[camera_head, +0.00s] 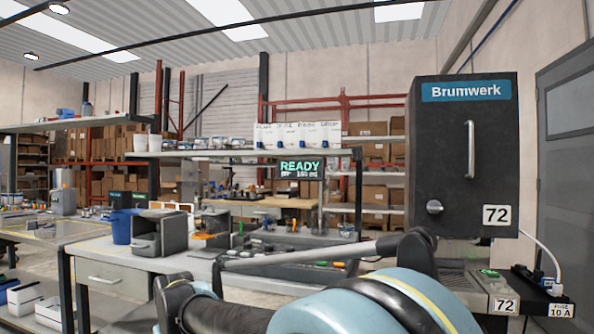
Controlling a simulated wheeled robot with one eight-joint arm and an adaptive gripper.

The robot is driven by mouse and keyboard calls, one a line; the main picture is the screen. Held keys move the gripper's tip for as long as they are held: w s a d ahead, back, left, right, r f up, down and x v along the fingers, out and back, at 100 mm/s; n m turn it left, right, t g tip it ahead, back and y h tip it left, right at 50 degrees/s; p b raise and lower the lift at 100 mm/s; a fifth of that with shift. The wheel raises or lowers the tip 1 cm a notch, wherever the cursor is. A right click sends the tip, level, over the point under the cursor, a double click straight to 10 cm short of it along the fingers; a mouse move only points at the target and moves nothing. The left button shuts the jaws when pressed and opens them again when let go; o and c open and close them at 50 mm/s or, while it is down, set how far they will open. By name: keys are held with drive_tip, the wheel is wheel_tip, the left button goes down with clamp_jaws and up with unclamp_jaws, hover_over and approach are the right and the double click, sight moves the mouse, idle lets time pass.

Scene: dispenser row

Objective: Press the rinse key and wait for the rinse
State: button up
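A dark dispenser cabinet (462,150) marked "Brumwerk" and "72" stands at the right, with an upright bar handle (471,150) and a round knob (434,207). Below it is a grey base part (455,283) with a second "72" label and a small green spot (490,273). A dark display (300,168) under the shelf reads "READY", with smaller text that is hard to read. I cannot pick out a rinse key. My blue and black arm fills the lower middle and hides part of the bench. My gripper is not in view.
A dark box-shaped holder (160,233) and a blue bucket (122,226) stand on the bench at the left. White containers (298,135) line the shelf above. A power strip (540,290) labelled "FUSE 10 A" sits at the lower right.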

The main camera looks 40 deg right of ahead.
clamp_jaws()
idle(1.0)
